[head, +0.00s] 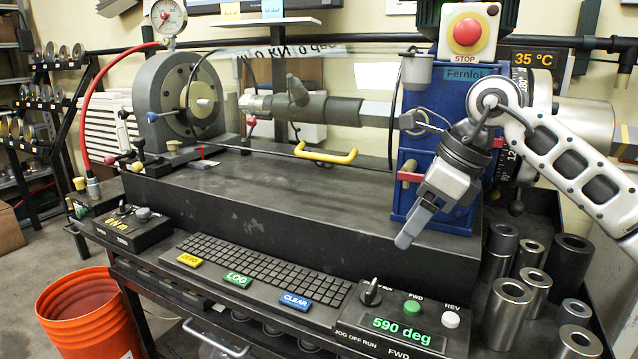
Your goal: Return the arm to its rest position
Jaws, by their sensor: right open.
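My right arm (575,160) comes in from the right edge. Its gripper (412,226) hangs tilted down and to the left, in front of the blue housing (412,150) of the torque bench. The gripper is open and I see nothing held between its fingers. The fingertips are above the front edge of the bench, over the keyboard's right end, apart from the controls as far as I can tell. My left gripper is not in view.
A control panel with a keyboard (262,268), a knob (371,292) and a display reading 590 deg (402,331) lies below. Metal sockets (507,302) stand at right. A red stop button (467,31) tops the housing. An orange bucket (85,318) stands at lower left.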

